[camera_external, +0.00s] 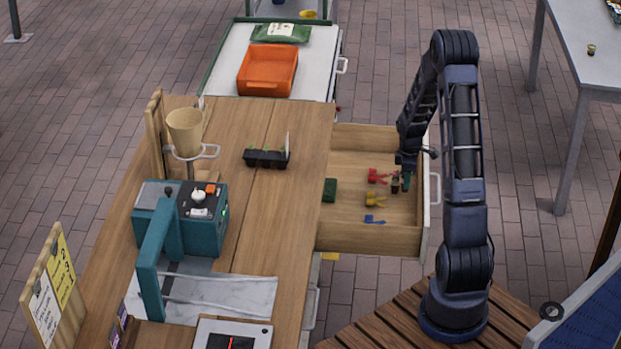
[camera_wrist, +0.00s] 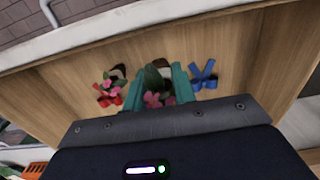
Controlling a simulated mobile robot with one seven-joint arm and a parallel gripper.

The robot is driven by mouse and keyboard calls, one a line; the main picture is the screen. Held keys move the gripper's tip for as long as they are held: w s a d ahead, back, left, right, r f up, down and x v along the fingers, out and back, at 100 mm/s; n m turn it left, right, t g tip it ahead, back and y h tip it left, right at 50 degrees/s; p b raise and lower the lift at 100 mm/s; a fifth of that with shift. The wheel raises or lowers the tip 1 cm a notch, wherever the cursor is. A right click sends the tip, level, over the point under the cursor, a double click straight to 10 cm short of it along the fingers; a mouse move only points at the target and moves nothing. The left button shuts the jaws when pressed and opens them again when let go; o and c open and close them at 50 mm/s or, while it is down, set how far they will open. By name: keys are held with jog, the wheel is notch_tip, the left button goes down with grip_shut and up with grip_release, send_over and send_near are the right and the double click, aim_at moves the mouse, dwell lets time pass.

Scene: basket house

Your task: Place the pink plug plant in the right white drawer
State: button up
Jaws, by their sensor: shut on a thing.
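The open drawer (camera_external: 405,235) has a wooden inside and a white front, and juts from the table's right side. It also fills the wrist view (camera_wrist: 235,50). My gripper (camera_external: 404,163) reaches down into it near the front. In the wrist view its teal fingers (camera_wrist: 161,84) are shut on a plug plant with pink flowers (camera_wrist: 154,99), green leaves and a dark root plug. The plant is inside the drawer; whether it touches the floor I cannot tell. Another small plug plant (camera_wrist: 117,73) lies beside it to the left, by a red clip (camera_wrist: 108,98).
The drawer also holds a yellow clip (camera_external: 375,199), a blue clip (camera_external: 374,219) and a green block (camera_external: 330,190). A black seedling tray (camera_external: 267,159) stands on the wooden table (camera_external: 270,215). An orange bin (camera_external: 267,72) sits behind. The drawer's walls surround my gripper.

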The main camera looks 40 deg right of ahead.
jog(key=shift+f, duration=4.4)
jog(key=shift+f, duration=0.15)
jog(key=o, duration=0.9)
jog(key=shift+o, duration=0.2)
